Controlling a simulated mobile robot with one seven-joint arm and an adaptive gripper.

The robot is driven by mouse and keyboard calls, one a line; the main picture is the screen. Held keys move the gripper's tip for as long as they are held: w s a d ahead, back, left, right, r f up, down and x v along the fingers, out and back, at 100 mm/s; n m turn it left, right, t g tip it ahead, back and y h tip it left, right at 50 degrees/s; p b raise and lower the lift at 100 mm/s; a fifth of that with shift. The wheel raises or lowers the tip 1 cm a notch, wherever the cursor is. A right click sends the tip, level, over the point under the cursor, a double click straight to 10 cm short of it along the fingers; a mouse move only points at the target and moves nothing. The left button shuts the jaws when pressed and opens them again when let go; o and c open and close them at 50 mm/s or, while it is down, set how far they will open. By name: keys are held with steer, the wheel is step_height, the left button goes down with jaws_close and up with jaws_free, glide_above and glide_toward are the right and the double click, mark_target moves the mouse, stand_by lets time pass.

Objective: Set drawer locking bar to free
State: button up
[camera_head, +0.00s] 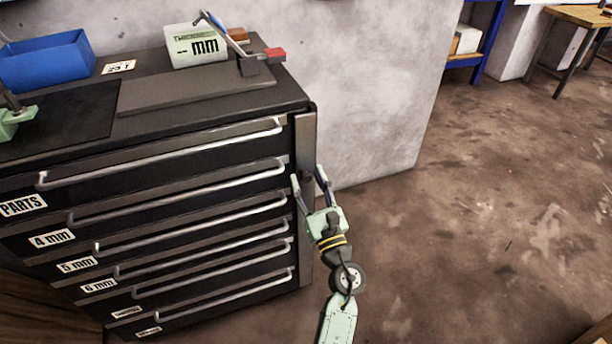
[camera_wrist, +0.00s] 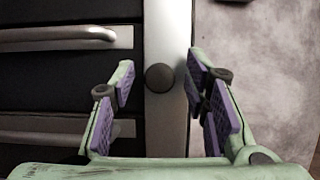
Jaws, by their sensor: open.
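The drawer locking bar (camera_head: 305,140) is an upright grey metal strip on the right front edge of the dark drawer cabinet. In the wrist view the bar (camera_wrist: 166,25) runs top to bottom and carries a round dark knob (camera_wrist: 160,77). My pale green gripper (camera_head: 308,174) is at the bar, around its upper half. In the wrist view its purple-padded fingers (camera_wrist: 159,66) are spread, one left and one right of the bar and knob, with gaps to the knob. Nothing is held. I cannot tell whether the bar is locked.
Several drawers with long silver handles (camera_head: 180,192) fill the cabinet front left of the bar. On top stand a blue bin (camera_head: 46,62), a white display box (camera_head: 193,47) and a grey plate (camera_head: 190,92). The floor (camera_head: 480,220) to the right is clear.

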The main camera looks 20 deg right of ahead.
steer(key=shift+s, duration=0.1)
steer(key=shift+c, duration=0.4)
jaws_close()
steer(key=shift+d+y, duration=0.1)
steer(key=shift+y, duration=0.3)
steer(key=shift+s+d+n+g+y+b, duration=0.15)
steer(key=shift+d+n+y+b, duration=0.3)
steer(key=shift+y, duration=0.6)
steer(key=shift+s+d+n+g+y+b, duration=0.15)
steer(key=shift+n+y+b, duration=0.25)
steer(key=shift+n+y, duration=0.55)
steer(key=d+n+g+y+b, duration=0.1)
steer(key=n+g+y+b, duration=0.4)
steer(key=b, duration=0.6)
steer(key=w+d+n+g+y+b, duration=0.1)
steer(key=d+n+g+y+b, duration=0.1)
steer(key=n+g+y+b, duration=0.3)
steer(key=w+d+n+g+y+b, duration=0.1)
steer(key=n+g+y+b, duration=0.4)
steer(key=g+b, duration=0.7)
steer(key=shift+w+d+f+y+b, duration=0.15)
steer(key=shift+d+y+b, duration=0.75)
steer(key=shift+b, duration=1.65)
steer(key=shift+a+r+g+b, duration=0.1)
steer(key=shift+r+g+b, duration=0.1)
steer(key=shift+g+b, duration=0.35)
